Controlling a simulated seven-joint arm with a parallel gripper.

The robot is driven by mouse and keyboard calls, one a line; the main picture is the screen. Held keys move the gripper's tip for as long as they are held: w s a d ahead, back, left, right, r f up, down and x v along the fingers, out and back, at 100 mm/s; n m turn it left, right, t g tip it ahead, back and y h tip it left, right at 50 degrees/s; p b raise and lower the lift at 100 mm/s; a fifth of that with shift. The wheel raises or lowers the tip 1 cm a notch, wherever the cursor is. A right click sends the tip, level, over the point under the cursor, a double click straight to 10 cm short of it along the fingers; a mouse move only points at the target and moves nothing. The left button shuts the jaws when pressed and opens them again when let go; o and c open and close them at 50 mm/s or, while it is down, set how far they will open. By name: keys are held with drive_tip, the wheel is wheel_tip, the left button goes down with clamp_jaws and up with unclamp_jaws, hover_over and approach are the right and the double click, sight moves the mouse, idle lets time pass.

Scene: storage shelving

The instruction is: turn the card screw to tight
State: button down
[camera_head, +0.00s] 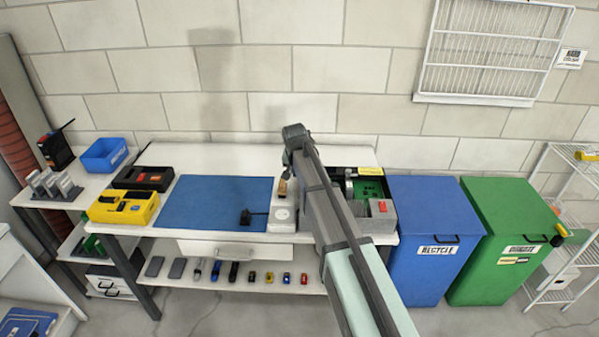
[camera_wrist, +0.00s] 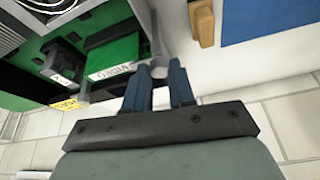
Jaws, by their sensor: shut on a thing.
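The wrist view shows my gripper (camera_wrist: 158,68) with its two blue-grey fingers close together on a small grey piece (camera_wrist: 158,72), which appears to be the card screw. The fingers hide most of it, so its tightness cannot be told. The screw sits by the end of the green card (camera_wrist: 112,53) with a white "VIDEO" label. The card is in an open computer case (camera_head: 382,225), right of my arm in the head view. There my arm hides the fingertips and the screw.
Another small labelled card (camera_wrist: 64,65) and a yellow tag (camera_wrist: 67,104) are near the gripper. A brown block (camera_wrist: 203,22) stands beside it. The blue mat (camera_head: 220,203) lies left of my arm. Blue (camera_head: 425,240) and green (camera_head: 503,240) bins stand right of the bench.

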drive_tip(key=c, duration=0.9)
unclamp_jaws()
drive_tip(key=shift+c, duration=0.2)
drive_tip(key=shift+s+r, duration=0.1)
drive_tip(key=v, duration=1.3)
drive_tip(key=shift+r, duration=0.3)
